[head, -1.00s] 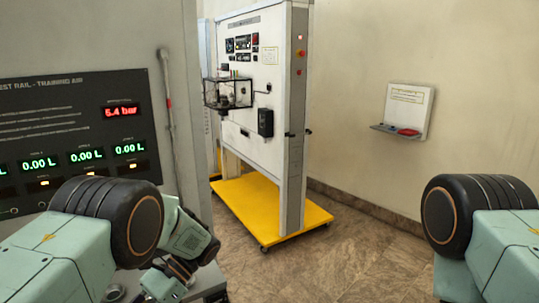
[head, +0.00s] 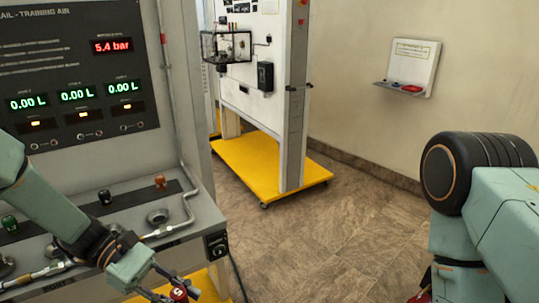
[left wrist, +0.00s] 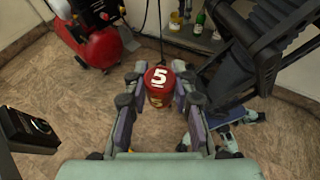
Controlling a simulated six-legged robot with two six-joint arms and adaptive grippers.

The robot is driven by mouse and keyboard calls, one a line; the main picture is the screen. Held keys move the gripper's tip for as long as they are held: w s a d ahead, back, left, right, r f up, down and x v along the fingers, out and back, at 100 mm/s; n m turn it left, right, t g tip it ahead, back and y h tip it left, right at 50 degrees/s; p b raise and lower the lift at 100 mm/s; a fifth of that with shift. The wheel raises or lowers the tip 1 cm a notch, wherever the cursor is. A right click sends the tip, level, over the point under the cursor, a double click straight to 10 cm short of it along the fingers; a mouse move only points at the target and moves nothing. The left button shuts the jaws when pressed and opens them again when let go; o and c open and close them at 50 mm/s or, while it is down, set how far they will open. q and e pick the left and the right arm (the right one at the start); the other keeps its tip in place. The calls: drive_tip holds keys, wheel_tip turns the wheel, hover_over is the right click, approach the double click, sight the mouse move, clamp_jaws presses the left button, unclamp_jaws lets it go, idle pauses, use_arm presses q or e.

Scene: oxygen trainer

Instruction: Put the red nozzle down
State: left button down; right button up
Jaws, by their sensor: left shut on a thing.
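The red nozzle (head: 180,293), a short cap-like piece with a white 5 on its top, is at the bottom edge of the head view. It shows fully in the left wrist view (left wrist: 158,79), with a brass-coloured part below the red. My left gripper (head: 165,289) is shut on it, and the fingers (left wrist: 160,100) flank it on both sides. The nozzle is held in the air, in front of the test bench's right end. My right arm shows at the right of the head view, but its gripper is not clearly visible.
The test bench (head: 200,225) stands on the left with valves and a metal pipe. A wall shelf (head: 397,87) holds a red item (head: 411,88). A white cabinet on a yellow base (head: 255,170) stands behind. A red compressor (left wrist: 88,40) is nearby. The middle floor is clear.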

sight(183, 302)
use_arm(q)
drive_tip(key=shift+w+f+n+t+b, duration=0.1)
drive_tip(key=shift+f+n+t+b, duration=0.1)
drive_tip(key=shift+n+t, duration=0.35)
drive_tip(key=shift+f+n+t+b, duration=0.15)
drive_tip(key=shift+n+t, duration=0.2)
drive_tip(key=shift+t, duration=0.3)
drive_tip(key=n+t+b, duration=0.1)
drive_tip(key=n+t, duration=0.1)
drive_tip(key=f+n+t+b, duration=0.1)
drive_tip(key=n+t, duration=0.1)
drive_tip(key=f+n+t+b, duration=0.1)
drive_tip(key=n+t+b, duration=0.1)
drive_tip(key=shift+w+a+f+t, duration=0.15)
drive_tip(key=shift+w+f+t, duration=0.05)
drive_tip(key=shift+w+t, duration=0.15)
drive_tip(key=f+n+t+y+b, duration=0.1)
drive_tip(key=b, duration=0.1)
drive_tip(key=a+f+n+t+y+b, duration=0.1)
drive_tip(key=t+b, duration=0.1)
drive_tip(key=b, duration=0.1)
drive_tip(key=shift+w+f+n, duration=0.2)
drive_tip(key=shift+f+n, duration=0.15)
drive_tip(key=shift+n, duration=0.05)
drive_tip(key=shift+s+a, duration=0.1)
drive_tip(key=shift+a, duration=0.05)
drive_tip(key=shift+r, duration=0.1)
